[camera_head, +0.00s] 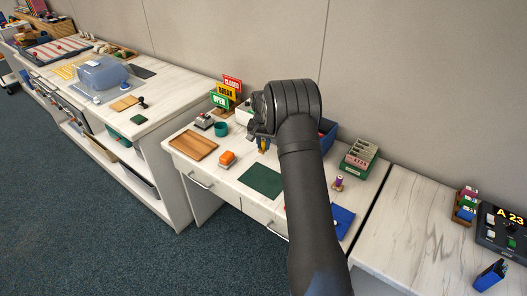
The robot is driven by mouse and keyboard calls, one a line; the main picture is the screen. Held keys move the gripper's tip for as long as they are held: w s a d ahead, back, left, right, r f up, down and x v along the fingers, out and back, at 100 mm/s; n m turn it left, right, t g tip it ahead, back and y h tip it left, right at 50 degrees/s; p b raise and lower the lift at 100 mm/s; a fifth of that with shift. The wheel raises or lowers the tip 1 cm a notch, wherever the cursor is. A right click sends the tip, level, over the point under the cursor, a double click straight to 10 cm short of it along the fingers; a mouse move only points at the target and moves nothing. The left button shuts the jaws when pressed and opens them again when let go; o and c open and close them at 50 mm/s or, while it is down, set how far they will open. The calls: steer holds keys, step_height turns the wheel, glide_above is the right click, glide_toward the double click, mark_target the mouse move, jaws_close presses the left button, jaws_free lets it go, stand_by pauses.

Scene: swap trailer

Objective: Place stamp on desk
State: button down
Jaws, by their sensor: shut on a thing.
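My gripper (262,120) is over the back middle of the white desk (226,190), largely hidden by my own wrist and arm. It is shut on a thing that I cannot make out. A small blue and yellow thing (264,145) shows just under it; I cannot tell if it is held or standing behind. A small upright piece with a purple top (338,183), possibly a stamp, stands on the desk right of my arm. A dark green mat (261,181) lies bare on the desk.
Left on the desk are a wooden board (193,145), an orange-topped block (227,159), a teal cup (221,129) and stacked signs (226,95). A green card box (360,157) and a blue folder (342,221) lie right of my arm. The front left desktop is clear.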

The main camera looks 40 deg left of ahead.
mark_target(263, 148)
steer(key=shift+f, duration=2)
steer(key=shift+f, duration=0.1)
steer(key=c, duration=1.2)
jaws_free()
steer(key=shift+c, duration=0.2)
step_height(263, 148, up, 12)
steer(key=s, duration=0.1)
steer(key=shift+d, duration=0.25)
steer(key=shift+s, duration=0.1)
steer(key=f, duration=0.4)
steer(key=w+f, duration=0.1)
steer(key=f, duration=0.7)
steer(key=shift+w+a, duration=0.15)
steer(key=shift+a, duration=0.15)
steer(key=shift+r, duration=1.85)
